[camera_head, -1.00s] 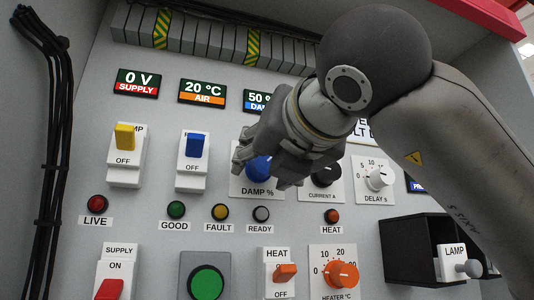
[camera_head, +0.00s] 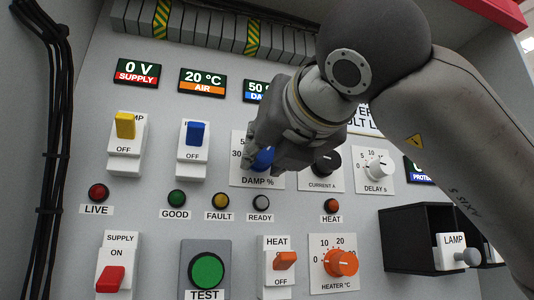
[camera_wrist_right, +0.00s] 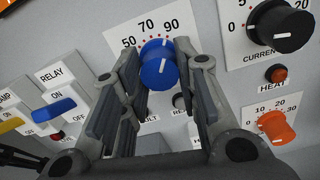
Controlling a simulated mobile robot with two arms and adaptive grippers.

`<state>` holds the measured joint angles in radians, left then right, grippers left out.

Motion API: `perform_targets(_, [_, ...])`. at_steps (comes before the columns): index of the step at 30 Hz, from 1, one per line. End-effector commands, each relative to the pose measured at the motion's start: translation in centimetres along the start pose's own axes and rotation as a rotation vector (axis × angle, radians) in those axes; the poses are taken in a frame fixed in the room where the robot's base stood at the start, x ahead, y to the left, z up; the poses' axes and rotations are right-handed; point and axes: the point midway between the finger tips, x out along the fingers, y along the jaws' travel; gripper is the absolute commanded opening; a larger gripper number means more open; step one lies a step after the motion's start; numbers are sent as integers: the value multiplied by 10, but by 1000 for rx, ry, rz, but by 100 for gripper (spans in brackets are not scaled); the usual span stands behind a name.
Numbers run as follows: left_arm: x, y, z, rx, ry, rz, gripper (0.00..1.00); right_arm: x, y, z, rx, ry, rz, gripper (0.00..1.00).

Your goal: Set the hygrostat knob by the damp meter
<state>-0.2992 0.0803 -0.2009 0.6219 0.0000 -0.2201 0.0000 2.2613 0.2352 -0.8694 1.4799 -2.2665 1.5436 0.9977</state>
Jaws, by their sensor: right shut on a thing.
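The blue hygrostat knob (camera_head: 263,158) sits on a white DAMP % plate (camera_head: 240,176), partly covered by my right gripper (camera_head: 262,160). In the right wrist view the knob (camera_wrist_right: 158,66) lies between the two fingers of my right gripper (camera_wrist_right: 164,85), which is shut on it. Its white mark points up, roughly between the 70 and 90 on the scale. The damp meter (camera_head: 256,91) is a display with a blue label, above the knob. It starts with a 5; its right part is hidden behind my right gripper and wrist. My left gripper is not in view.
A black CURRENT A knob (camera_head: 326,163) and a white DELAY S knob (camera_head: 379,167) are to the right. A RELAY switch (camera_wrist_right: 54,107) and several lamps surround the plate. An orange heater knob (camera_head: 341,262) is lower. A black box (camera_head: 405,240) juts out at the lower right.

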Motion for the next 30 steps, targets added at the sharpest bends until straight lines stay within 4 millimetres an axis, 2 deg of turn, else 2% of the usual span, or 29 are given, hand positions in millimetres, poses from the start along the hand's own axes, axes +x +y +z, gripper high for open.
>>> perform_targets(12, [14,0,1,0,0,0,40,-1,-1,0,-363,-2,-3,5])
perform_targets(30, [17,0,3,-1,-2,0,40,-1,-1,1,-933,-1,-1,5])
